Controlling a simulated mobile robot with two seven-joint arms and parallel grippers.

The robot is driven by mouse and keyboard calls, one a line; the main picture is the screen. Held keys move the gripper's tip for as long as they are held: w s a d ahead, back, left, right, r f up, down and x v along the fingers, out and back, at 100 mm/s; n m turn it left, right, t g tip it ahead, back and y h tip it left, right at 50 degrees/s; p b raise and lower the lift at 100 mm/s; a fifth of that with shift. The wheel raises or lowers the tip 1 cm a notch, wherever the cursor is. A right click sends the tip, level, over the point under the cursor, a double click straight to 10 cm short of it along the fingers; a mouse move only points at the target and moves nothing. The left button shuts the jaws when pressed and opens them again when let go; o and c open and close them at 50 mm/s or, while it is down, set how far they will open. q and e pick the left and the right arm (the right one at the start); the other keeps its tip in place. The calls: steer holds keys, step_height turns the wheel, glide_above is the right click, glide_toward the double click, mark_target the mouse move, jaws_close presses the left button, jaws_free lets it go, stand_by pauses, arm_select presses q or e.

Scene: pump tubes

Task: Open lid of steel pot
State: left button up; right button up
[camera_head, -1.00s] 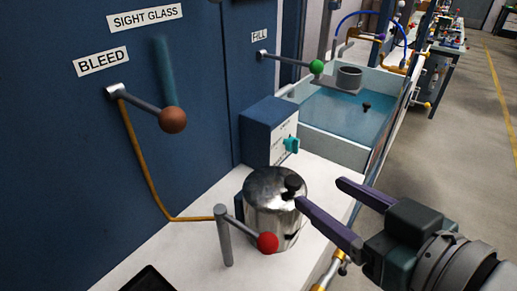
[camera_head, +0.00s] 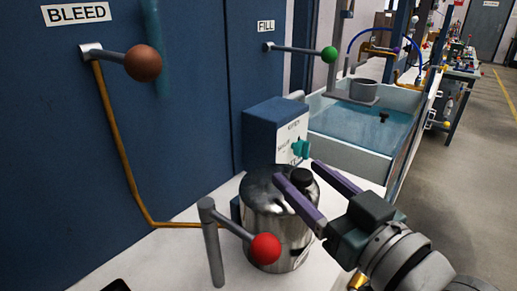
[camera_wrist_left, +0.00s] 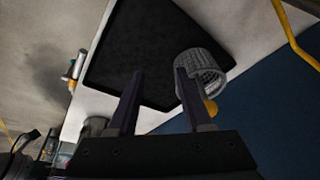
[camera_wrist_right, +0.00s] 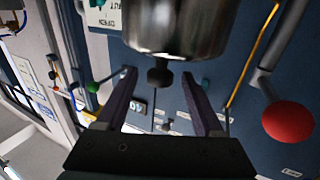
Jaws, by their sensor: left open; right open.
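The steel pot (camera_head: 262,215) stands on the white counter, shiny and closed by its lid, with a black knob (camera_head: 301,178) on the lid. My right gripper (camera_head: 296,170) is open, its purple fingers reaching over the pot lid on either side of the knob. In the right wrist view the pot (camera_wrist_right: 178,28) hangs at the top and the knob (camera_wrist_right: 160,77) lies between the open fingers, with no visible contact. My left gripper (camera_wrist_left: 158,75) is open in the left wrist view, near a black tray (camera_wrist_left: 150,50) and a grey mesh basket (camera_wrist_left: 203,72).
A lever with a red ball (camera_head: 265,248) stands just in front of the pot. A blue box with a teal knob (camera_head: 301,148) is behind it. The brown-ball lever (camera_head: 143,63) and green-ball lever (camera_head: 329,55) stick out of the blue panel. A water basin (camera_head: 350,125) is beyond.

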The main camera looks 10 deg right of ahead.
steer(key=shift+w+a, duration=0.15)
steer(key=shift+w, duration=0.55)
jaws_close()
stand_by(1.0)
